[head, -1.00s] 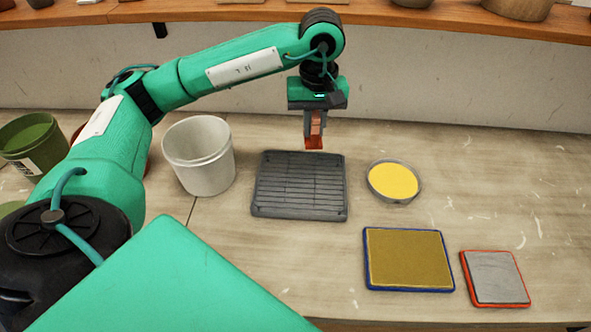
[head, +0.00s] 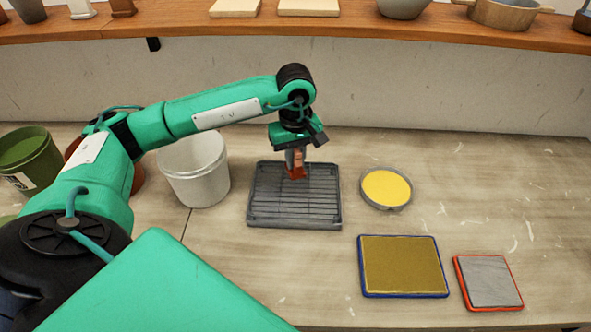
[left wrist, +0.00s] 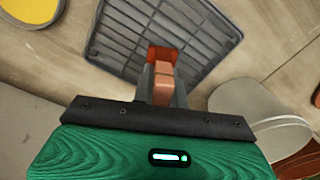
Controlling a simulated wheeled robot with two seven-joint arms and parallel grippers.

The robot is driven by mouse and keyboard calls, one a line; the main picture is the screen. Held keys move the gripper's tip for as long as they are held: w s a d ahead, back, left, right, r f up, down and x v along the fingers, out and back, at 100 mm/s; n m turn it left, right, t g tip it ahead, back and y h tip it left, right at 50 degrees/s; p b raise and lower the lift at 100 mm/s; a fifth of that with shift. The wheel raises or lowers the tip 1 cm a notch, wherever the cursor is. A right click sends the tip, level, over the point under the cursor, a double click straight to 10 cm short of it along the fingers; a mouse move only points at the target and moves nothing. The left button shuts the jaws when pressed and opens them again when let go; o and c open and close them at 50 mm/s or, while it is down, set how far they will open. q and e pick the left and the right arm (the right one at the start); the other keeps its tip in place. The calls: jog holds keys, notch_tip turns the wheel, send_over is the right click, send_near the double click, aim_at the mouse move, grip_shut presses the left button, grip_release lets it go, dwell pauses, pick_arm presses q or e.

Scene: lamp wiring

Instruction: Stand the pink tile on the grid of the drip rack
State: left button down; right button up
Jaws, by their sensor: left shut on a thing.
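My left gripper (head: 296,160) is shut on the pink tile (head: 298,158), a small salmon-coloured piece with a red lower end. The tile points down, roughly upright, over the upper middle of the dark grey drip rack (head: 265,206). In the left wrist view the tile (left wrist: 163,85) sits between the grey fingers, its red end against the bars of the rack (left wrist: 118,42). I cannot tell whether the red end touches the grid. The rack lies flat on the table with its grid bare. My right gripper is not in view.
A white bucket (head: 197,182) stands just left of the rack and a green bucket (head: 22,165) at the far left. A round yellow dish (head: 386,188) is to the right. A blue-rimmed tray (head: 402,267) and a red-rimmed tray (head: 490,283) lie at front right.

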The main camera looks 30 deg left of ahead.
aim_at(295, 174)
pick_arm(q)
notch_tip(295, 174, down, 5)
jog(key=shift+f+p, duration=0.2)
jog(key=shift+p, duration=0.35)
jog(key=shift+f, duration=0.1)
jog(key=shift+f, duration=0.1)
jog(key=c, duration=1.4)
grip_release()
